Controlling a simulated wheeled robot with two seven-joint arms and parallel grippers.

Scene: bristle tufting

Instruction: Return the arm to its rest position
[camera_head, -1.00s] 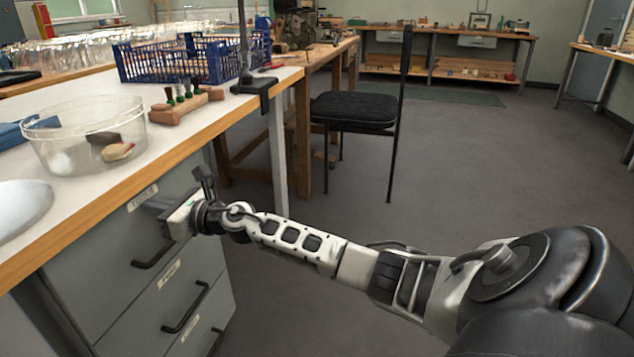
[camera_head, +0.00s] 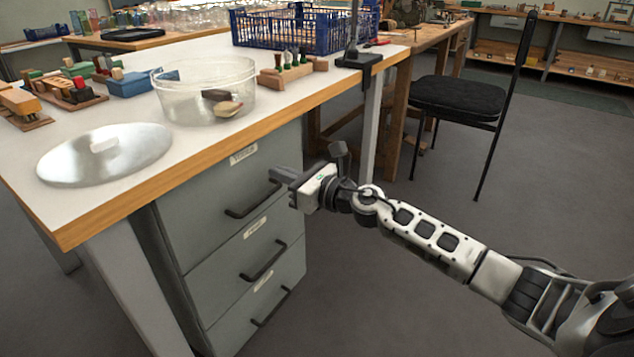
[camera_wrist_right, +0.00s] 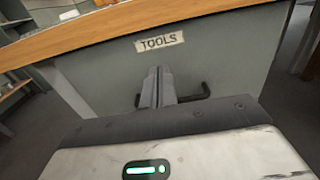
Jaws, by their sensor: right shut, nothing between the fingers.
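My right arm (camera_head: 430,235) reaches in from the lower right of the head view. Its gripper (camera_head: 283,181) is shut and empty in front of the top drawer (camera_head: 215,180) of a grey cabinet under the workbench. In the right wrist view the shut fingers (camera_wrist_right: 157,88) point at the drawer front, below a label (camera_wrist_right: 160,42) reading TOOLS. The black drawer handle (camera_wrist_right: 196,94) shows behind and to the right of the fingers. I cannot tell the exact gap between them. All the drawers look closed. My left gripper is not in view.
The workbench edge (camera_head: 190,164) runs above the gripper. On the bench stand a clear round tub (camera_head: 172,95), a lid (camera_head: 75,160), a wooden block with tools (camera_head: 300,76) and a blue crate (camera_head: 290,35). A black chair (camera_head: 458,97) stands to the right. The floor between is clear.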

